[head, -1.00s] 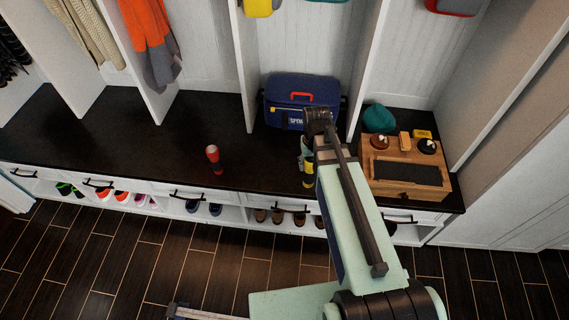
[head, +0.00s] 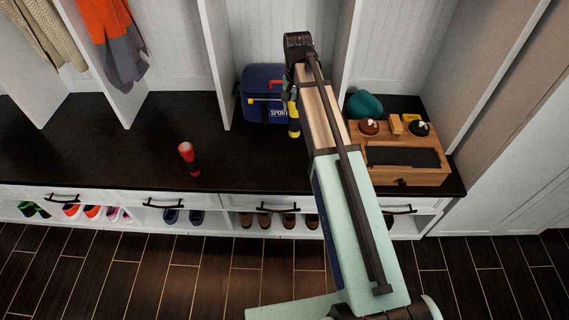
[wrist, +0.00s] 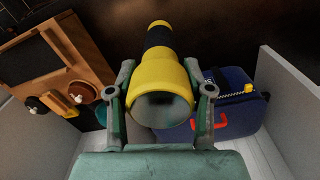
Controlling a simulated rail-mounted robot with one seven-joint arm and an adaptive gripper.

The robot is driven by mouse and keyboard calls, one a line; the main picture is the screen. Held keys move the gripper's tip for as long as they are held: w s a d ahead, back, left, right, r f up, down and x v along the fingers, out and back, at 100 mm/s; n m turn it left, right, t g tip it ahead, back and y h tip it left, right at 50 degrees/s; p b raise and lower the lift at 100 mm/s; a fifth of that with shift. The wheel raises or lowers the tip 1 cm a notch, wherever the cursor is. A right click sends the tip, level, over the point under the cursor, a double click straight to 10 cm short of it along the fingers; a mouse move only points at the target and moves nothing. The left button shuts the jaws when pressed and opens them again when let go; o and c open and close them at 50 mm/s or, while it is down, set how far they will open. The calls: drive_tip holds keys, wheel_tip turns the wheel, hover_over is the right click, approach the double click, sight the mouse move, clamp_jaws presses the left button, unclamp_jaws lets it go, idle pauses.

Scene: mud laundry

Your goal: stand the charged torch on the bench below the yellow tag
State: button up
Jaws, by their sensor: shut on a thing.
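A yellow torch with a dark band is in my gripper. In the wrist view the torch (wrist: 160,80) points its wide lens end at the camera, with a finger on each side of it. My gripper (wrist: 165,100) is shut on it. In the head view the held torch (head: 294,128) shows beside my arm, upright in front of the blue bag; my arm hides part of it. It seems to be above the black bench top (head: 120,130), but the gap is unclear. I cannot make out a yellow tag.
A blue sports bag (head: 262,105) sits in the middle cubby, right of a white divider (head: 216,70). A wooden box (head: 424,174) with small items stands at the right, by a teal hat (head: 365,103). Bench is clear around the red torch.

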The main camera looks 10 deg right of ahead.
sight(295, 136)
drive_tip(key=shift+s+m, duration=0.5)
drive_tip(key=shift+m, duration=0.1)
wheel_tip(295, 136, down, 20)
drive_tip(key=p, duration=0.1)
drive_tip(key=shift+f, duration=0.1)
drive_tip(key=o, duration=1.3)
wheel_tip(295, 136, up, 12)
drive_tip(key=shift+r+b, duration=0.2)
drive_tip(key=shift+b, duration=0.25)
